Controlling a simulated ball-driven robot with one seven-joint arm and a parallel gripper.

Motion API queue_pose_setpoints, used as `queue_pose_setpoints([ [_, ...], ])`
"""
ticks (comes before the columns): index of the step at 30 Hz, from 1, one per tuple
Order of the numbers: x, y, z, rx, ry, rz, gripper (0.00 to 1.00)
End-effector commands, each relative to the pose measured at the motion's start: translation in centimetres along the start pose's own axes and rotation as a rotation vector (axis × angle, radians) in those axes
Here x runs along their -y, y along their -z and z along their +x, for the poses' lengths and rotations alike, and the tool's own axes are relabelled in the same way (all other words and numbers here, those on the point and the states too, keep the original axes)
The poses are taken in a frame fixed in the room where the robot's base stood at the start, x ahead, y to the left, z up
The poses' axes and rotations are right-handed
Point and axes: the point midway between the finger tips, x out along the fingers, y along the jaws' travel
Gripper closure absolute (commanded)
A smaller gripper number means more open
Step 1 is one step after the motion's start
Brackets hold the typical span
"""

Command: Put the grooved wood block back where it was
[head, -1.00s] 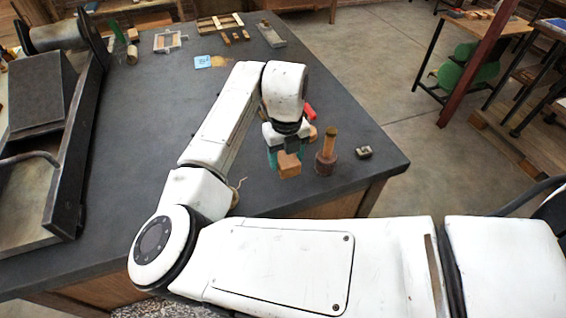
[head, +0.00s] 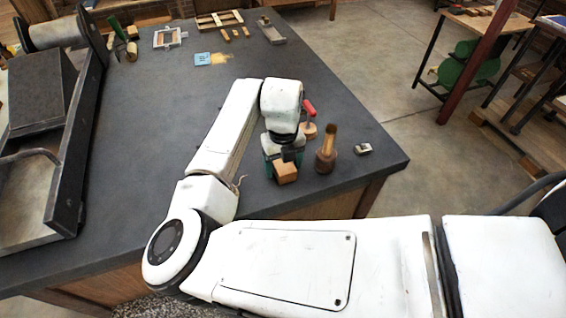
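A light brown wood block (head: 287,173) is at the front of the dark table (head: 330,195), left of a wooden-handled tool. My gripper (head: 284,163) points down over it, with its greenish fingers on either side, and looks shut on the block. The groove cannot be made out at this size. The block is at or just above the tabletop; I cannot tell if it touches. My wrist hides part of the block and the table behind it.
The upright wooden-handled tool (head: 326,152) stands close right of the gripper. A red-handled tool (head: 309,120) is just behind. A small metal piece (head: 363,149) lies further right, near the table edge. A large press (head: 75,130) fills the left. The table's middle is clear.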

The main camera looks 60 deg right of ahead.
Motion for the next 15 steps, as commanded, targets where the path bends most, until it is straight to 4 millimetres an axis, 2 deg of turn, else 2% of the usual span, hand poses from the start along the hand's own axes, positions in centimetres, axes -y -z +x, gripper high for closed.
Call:
queue_pose_setpoints([
  [3, 0.0, 0.0, 0.0, 0.000, 0.000, 0.000, 0.17],
  [10, 0.0, 0.0, -0.1, 0.000, 0.000, 0.000, 0.17],
  [15, 0.0, -0.1, -1.4, 0.002, 0.000, 0.000, 0.17],
])
